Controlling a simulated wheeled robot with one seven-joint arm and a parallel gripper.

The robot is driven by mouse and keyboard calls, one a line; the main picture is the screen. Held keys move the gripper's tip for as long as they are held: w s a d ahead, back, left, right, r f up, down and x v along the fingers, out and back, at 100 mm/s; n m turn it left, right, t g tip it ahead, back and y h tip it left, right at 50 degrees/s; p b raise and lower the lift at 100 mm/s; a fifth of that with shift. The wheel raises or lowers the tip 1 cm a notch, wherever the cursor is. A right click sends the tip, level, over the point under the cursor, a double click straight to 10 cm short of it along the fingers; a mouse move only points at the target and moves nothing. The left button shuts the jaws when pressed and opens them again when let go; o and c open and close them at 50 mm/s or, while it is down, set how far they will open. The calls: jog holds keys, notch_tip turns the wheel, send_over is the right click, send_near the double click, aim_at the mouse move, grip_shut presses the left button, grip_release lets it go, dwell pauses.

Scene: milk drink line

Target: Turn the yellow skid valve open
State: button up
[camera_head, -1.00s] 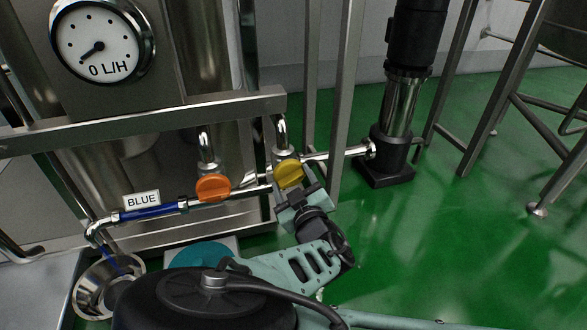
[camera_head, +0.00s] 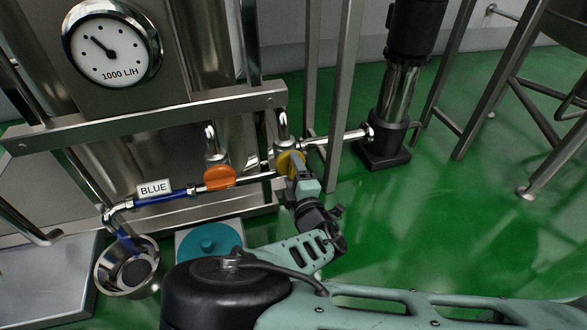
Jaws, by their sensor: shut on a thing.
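The yellow valve (camera_head: 285,161) sits on the skid's horizontal pipe, right of the orange valve (camera_head: 219,177). My gripper (camera_head: 296,170) is shut on the yellow valve's handle and partly hides it. The handle now appears turned and narrower from this view. A blue section of pipe (camera_head: 160,198) carries a BLUE label and leads down towards a steel bowl (camera_head: 128,268).
A steel frame rail (camera_head: 150,118) crosses above the valves, and an upright post (camera_head: 342,100) stands just right of them. A black pump (camera_head: 385,148) stands behind on the green floor. A teal round object (camera_head: 210,238) lies below the orange valve.

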jog(key=shift+n, duration=1)
jog(key=o, duration=0.9)
